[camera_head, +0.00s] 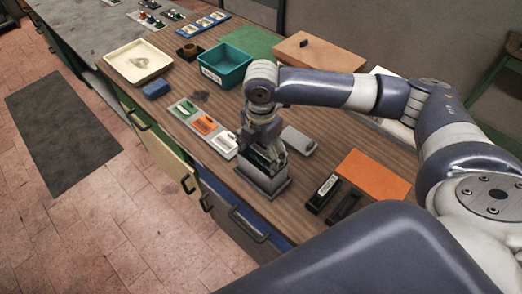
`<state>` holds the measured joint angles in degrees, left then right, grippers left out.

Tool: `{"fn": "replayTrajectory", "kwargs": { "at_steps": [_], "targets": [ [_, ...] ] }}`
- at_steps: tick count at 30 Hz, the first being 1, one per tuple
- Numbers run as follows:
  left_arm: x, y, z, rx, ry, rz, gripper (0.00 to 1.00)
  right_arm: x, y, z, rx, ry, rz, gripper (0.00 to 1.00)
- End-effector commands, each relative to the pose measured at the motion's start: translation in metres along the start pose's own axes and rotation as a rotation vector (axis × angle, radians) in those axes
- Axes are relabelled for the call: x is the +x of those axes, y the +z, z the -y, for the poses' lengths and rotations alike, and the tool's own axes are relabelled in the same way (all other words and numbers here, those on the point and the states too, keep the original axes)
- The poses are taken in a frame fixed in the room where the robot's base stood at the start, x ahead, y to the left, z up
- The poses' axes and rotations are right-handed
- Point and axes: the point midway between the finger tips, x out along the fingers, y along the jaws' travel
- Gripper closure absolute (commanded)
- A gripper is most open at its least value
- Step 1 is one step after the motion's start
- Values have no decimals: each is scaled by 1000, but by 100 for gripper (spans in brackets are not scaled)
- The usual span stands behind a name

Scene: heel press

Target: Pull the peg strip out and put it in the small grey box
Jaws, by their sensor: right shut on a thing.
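My right gripper (266,153) points down over a grey open-topped block (266,187) near the table's front edge. It is shut on a small dark thing at the block's top. The fingers hide most of this thing, so I cannot make out whether it is the peg strip or how deep it sits. A small grey flat-topped box (299,140) lies just behind and to the right of the gripper. I cannot tell which grey thing is the task's box. My left gripper is not in view.
A white tray with coloured pieces (206,126) lies left of the gripper. A black holder (322,193) and an orange mat (373,174) lie to the right. Behind are a teal bin (224,66), a cream tray (137,62) and a cardboard box (318,51).

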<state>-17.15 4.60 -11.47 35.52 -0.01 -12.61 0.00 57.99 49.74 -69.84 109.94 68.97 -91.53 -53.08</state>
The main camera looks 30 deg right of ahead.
Motion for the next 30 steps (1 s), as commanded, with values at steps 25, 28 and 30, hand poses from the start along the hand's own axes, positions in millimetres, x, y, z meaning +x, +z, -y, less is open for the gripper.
{"fn": "replayTrajectory", "kwargs": {
  "at_steps": [25, 28, 30],
  "targets": [
    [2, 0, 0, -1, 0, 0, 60, 8, 0, 0, 0, -1, 0, 0],
    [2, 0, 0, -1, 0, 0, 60, 8, 0, 0, 0, -1, 0, 0],
    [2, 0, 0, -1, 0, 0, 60, 8, 0, 0, 0, -1, 0, 0]
  ]
}}
